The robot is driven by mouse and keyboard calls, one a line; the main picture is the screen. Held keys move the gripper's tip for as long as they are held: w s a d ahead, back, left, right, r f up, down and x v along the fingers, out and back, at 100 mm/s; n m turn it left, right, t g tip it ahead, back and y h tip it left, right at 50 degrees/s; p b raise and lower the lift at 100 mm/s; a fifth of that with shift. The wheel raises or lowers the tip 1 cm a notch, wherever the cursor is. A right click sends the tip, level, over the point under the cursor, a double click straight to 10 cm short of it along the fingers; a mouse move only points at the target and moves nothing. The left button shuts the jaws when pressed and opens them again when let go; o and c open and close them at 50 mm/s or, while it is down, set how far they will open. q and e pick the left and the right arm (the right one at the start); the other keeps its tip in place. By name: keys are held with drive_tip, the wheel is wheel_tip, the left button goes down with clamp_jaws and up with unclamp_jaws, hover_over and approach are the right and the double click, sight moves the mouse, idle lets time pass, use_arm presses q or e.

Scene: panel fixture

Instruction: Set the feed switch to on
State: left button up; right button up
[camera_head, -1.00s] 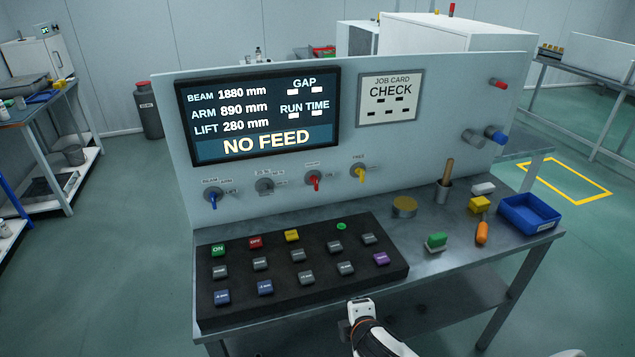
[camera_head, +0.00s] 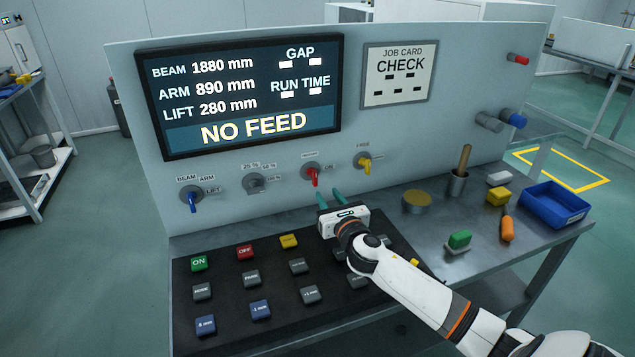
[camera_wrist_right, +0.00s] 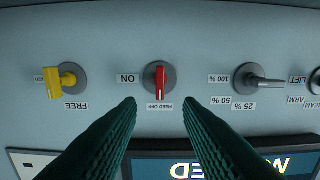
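The red feed switch (camera_head: 313,175) is on the upright panel, below the display. In the right wrist view, which is upside down, the red handle (camera_wrist_right: 160,82) lies in line with the FEED OFF label (camera_wrist_right: 160,106); the ON label (camera_wrist_right: 128,78) is beside it at the left. My right gripper (camera_head: 329,195) is open and empty, above the back of the black key pad, with its teal fingers toward the panel. In the wrist view the fingers stand either side of the switch's line, apart from it. My left gripper is not in view.
A yellow switch (camera_head: 365,163), a grey selector (camera_head: 254,182) and a blue switch (camera_head: 192,200) flank the red one. The display (camera_head: 250,100) reads NO FEED. Keys stand on the black pad (camera_head: 225,318). A brass disc (camera_head: 417,200) and a blue bin (camera_head: 553,206) are at right.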

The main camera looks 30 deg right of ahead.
sight(316, 178)
drive_tip(key=x, duration=0.6)
drive_tip(key=shift+w+d, duration=0.15)
drive_tip(key=shift+w, duration=0.1)
drive_tip(key=shift+w+d+f, duration=0.1)
drive_tip(key=shift+w, duration=0.6)
drive_tip(key=shift+c, duration=0.4)
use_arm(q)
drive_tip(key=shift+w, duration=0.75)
use_arm(e)
clamp_jaws()
